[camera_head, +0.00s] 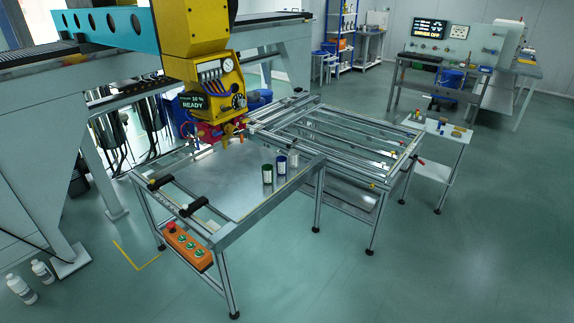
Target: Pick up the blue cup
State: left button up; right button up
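Neither of my grippers shows in the head view.
A yellow machine head (205,75) on a gantry hangs over the table's back left. A frame rack (345,140) adjoins the table's right side. An orange button box (188,246) is at the front left. Open floor (450,260) lies to the right.

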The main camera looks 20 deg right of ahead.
aim_at(281, 166)
jog(key=i+l, duration=0.4)
jog(key=i+l+u, duration=0.15)
jog(key=i+l, duration=0.6)
jog(key=l, duration=0.15)
jog(key=i+l+u, duration=0.1)
jog(key=i+l, duration=0.25)
jog(key=i+l+u, duration=0.1)
jog(key=i+l, duration=0.25)
jog(key=l, duration=0.25)
